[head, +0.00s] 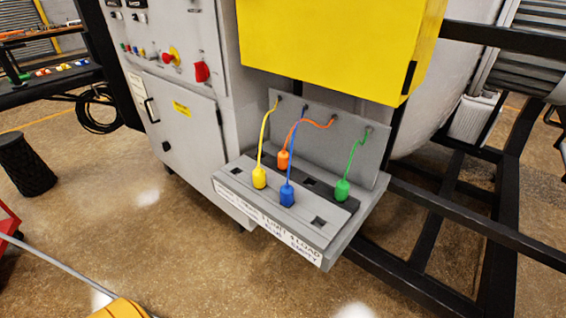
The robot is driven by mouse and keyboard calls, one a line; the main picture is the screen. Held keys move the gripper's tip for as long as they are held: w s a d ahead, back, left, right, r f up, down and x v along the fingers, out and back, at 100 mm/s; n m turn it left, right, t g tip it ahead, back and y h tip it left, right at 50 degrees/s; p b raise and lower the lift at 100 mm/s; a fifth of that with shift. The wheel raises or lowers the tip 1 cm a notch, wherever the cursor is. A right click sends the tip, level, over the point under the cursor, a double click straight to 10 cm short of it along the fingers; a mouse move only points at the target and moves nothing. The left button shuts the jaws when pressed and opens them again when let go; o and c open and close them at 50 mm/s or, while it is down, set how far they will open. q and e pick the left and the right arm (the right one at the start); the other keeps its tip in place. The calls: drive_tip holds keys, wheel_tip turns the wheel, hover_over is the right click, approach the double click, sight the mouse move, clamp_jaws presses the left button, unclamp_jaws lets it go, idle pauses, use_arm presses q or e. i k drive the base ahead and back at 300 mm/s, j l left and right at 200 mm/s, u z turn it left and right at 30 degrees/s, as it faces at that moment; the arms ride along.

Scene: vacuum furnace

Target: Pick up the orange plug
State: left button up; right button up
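The orange plug (283,159) stands upright on the dark rear strip of a grey shelf, with an orange cable that arcs up and right to the back plate. The yellow plug (260,177) is in front of it to the left, and the blue plug (287,194) is close in front of it. The green plug (342,190) is to its right on the dark strip. The blue and yellow cables pass near the orange plug. Neither of my grippers is in view.
The grey shelf (318,229) has empty square sockets and a label along its front. A yellow box (340,45) overhangs the back plate. A grey control cabinet (180,110) stands left, a black frame (425,240) right. The floor in front is mostly open.

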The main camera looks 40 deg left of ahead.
sight(283, 157)
drive_tip(key=k+j+u, duration=0.15)
drive_tip(key=j+u, duration=0.3)
drive_tip(key=j, duration=0.15)
drive_tip(key=j+u, duration=0.4)
drive_tip(key=j, duration=0.25)
